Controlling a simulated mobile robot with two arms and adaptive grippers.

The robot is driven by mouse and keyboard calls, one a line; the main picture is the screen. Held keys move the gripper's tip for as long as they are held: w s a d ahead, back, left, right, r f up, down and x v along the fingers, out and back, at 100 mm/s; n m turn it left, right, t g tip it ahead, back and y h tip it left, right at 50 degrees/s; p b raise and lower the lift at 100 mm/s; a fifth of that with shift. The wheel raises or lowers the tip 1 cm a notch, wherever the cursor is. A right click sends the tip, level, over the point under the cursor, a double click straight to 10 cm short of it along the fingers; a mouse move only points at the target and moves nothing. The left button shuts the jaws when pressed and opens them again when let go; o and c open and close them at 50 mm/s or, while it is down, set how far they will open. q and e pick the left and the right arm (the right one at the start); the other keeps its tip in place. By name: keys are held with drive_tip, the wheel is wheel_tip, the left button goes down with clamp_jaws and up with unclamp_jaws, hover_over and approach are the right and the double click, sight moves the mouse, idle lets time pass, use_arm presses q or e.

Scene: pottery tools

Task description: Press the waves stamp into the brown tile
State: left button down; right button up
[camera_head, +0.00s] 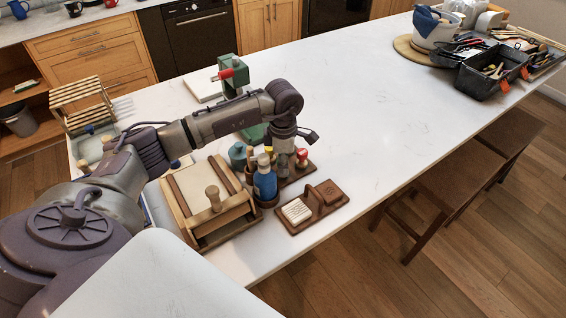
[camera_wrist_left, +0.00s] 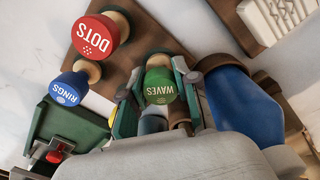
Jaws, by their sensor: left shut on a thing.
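The waves stamp (camera_wrist_left: 160,84) has a green round top marked WAVES. My left gripper (camera_wrist_left: 157,102) is shut on it, one finger on each side, in the left wrist view. In the head view my left gripper (camera_head: 283,143) is over the wooden stamp rack (camera_head: 294,176); the waves stamp is mostly hidden there. Whether its base is clear of the rack cannot be told. The brown tile (camera_head: 330,190) lies at the right end of a small wooden tray (camera_head: 311,214), near the counter's front edge, apart from the gripper. My right gripper is not in view.
The red dots stamp (camera_wrist_left: 98,34) and blue rings stamp (camera_wrist_left: 72,84) are beside the gripper. A blue bottle (camera_head: 265,182) stands close by. A white grooved tile (camera_head: 296,211) shares the tray. A wooden frame (camera_head: 232,214) is left.

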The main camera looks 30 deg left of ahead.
use_arm(q)
drive_tip(key=shift+f, duration=0.15)
drive_tip(key=c, duration=0.8)
unclamp_jaws()
drive_tip(key=shift+o, duration=0.2)
wheel_tip(320, 180, up, 12)
